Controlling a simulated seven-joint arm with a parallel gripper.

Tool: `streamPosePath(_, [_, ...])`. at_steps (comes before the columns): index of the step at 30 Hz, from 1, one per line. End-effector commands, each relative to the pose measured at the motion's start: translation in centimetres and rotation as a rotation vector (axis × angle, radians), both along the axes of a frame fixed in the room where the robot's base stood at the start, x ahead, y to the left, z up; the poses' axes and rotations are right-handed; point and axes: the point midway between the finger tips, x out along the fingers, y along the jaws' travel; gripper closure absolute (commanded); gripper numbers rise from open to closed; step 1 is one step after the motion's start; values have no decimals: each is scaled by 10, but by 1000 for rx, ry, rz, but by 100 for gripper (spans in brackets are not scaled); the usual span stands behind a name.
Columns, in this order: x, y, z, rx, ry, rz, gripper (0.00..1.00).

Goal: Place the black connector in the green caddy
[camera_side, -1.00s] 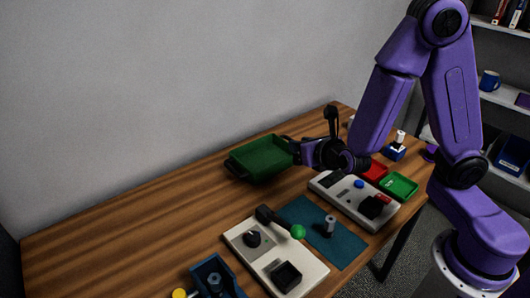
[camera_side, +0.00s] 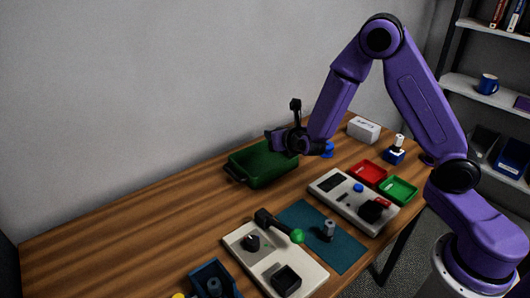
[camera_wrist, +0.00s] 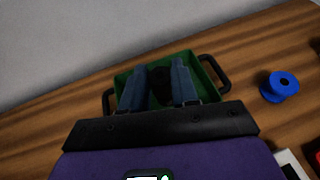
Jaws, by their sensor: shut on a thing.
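The green caddy (camera_side: 240,170), a deep tray with black handles, stands on the table towards the wall. My gripper (camera_side: 275,141) is above its back right part in the side view. In the wrist view my gripper (camera_wrist: 157,78) is over the caddy (camera_wrist: 205,72), with its two blue-grey fingers in front of it. A dark piece, the black connector (camera_wrist: 160,88), shows between the fingers, and they are shut on it. Its outline is hard to make out against the dark caddy floor. I cannot tell the connector apart in the side view.
A blue spool (camera_wrist: 280,87) stands right of the caddy. A white box (camera_side: 363,130), a red tray (camera_side: 369,172) and a smaller green tray (camera_side: 398,189) are farther right. Panels with a knob and a green-ended lever (camera_side: 297,236) stand at the front. The table's left part is clear.

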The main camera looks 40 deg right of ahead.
Motion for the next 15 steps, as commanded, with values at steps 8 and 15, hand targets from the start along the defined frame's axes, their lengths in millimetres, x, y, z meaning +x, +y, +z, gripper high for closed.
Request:
streamPosePath(8, [30, 1, -39, -1, 3, -1, 100])
streamPosePath(15, [42, 2, -52, 0, 1, -1, 100])
